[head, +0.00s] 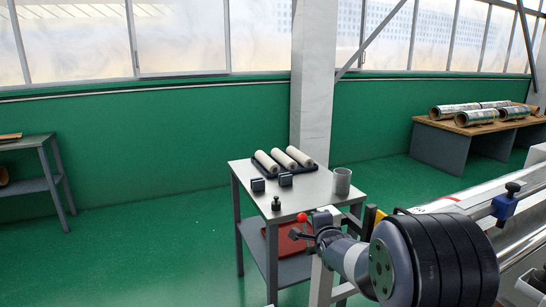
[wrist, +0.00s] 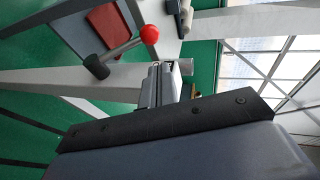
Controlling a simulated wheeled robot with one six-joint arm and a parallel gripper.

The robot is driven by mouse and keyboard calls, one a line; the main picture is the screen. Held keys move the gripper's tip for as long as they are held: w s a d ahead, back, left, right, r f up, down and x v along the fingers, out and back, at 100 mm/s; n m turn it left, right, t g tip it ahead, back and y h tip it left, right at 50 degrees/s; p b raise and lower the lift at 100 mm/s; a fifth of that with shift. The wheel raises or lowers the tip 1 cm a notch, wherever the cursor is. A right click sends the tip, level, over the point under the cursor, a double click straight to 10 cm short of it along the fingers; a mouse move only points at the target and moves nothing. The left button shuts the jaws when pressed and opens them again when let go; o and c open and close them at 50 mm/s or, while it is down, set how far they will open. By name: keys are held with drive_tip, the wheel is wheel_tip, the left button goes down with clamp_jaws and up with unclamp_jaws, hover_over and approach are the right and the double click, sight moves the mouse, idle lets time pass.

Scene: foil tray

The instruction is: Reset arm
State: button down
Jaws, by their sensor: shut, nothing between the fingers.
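My gripper (head: 322,230) shows in the head view at the end of my arm. It is small and partly hidden by my wrist, and it looks shut and empty. It is in front of the near right part of the small grey table (head: 322,189). A red ball knob (head: 302,217) appears just left of it. In the wrist view the red knob (wrist: 149,34) sits on a metal lever with a black end. I cannot tell whether my gripper touches the lever. A large grey body with a dark bar fills the lower wrist view.
The table carries pale rolls in a black rack (head: 284,170), small dark blocks (head: 258,185) and a grey cup (head: 341,181). A red item (head: 290,240) lies on its lower shelf. A machine with a metal roller (head: 525,225) stands right. Green floor (head: 150,260) is clear at left.

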drive_tip(key=x, duration=0.8)
drive_tip(key=shift+w+a+f+p, duration=0.1)
drive_tip(key=shift+w+p, duration=0.05)
drive_tip(key=shift+p, duration=0.2)
drive_tip(key=a+v, duration=0.1)
drive_tip(key=v, duration=1)
drive_tip(key=x, duration=0.7)
drive_tip(key=d+x, duration=0.1)
drive_tip(key=x, duration=0.2)
drive_tip(key=shift+w+d+f, duration=0.1)
drive_tip(key=shift+w, duration=0.3)
drive_tip(key=s+d+f+m+t+b, duration=0.1)
drive_tip(key=s+d+t+b, duration=0.1)
drive_tip(key=b, duration=0.7)
drive_tip(key=s+d+f+m+t+b, duration=0.1)
drive_tip(key=s+d+t+b, duration=0.1)
drive_tip(key=s+t+b, duration=0.2)
drive_tip(key=s+b, duration=0.3)
drive_tip(key=b, duration=0.3)
drive_tip(key=shift+s+d+f+t, duration=0.3)
drive_tip(key=shift+d+f+t, duration=0.05)
drive_tip(key=shift+f+t, duration=0.05)
